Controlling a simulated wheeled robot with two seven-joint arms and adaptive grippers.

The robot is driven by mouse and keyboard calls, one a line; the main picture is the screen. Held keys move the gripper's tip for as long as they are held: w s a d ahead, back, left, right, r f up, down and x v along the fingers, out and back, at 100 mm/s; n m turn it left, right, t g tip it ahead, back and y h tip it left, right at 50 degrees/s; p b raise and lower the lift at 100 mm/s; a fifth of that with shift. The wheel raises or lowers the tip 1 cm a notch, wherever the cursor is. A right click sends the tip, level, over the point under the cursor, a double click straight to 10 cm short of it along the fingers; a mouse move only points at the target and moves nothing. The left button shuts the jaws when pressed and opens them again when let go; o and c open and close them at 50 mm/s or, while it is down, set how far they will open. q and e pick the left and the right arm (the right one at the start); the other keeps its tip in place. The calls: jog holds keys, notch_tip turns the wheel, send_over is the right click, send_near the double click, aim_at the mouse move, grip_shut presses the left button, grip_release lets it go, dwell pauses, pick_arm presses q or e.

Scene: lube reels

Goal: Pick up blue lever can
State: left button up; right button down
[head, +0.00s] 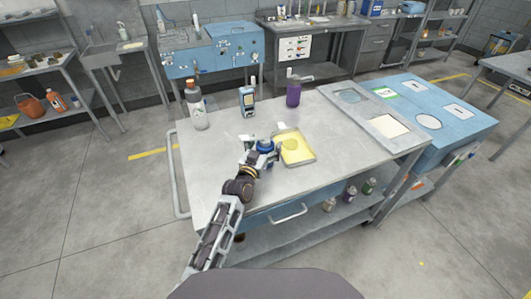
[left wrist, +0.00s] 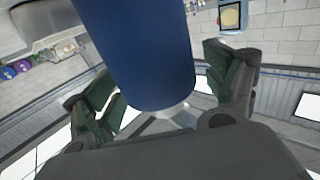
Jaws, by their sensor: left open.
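The blue lever can (head: 265,145) is on the metal workbench (head: 225,165), partly hidden by my left gripper (head: 257,152). In the left wrist view the can's large blue body (left wrist: 140,50) stands between the two green-padded fingers of my left gripper (left wrist: 158,78). The fingers are open, one on each side of the can. A gap shows beside the right finger; contact on the left side is hard to tell. My right gripper is not in view.
A tray with yellow content (head: 296,147) lies just right of the can. A grey bottle (head: 196,108), a blue handheld device (head: 247,101) and a purple can (head: 293,93) stand farther back. The bench's front left is clear.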

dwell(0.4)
pick_arm(q)
jog(key=c, duration=1.5)
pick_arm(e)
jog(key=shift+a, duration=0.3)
pick_arm(q)
jog(key=shift+r, duration=0.25)
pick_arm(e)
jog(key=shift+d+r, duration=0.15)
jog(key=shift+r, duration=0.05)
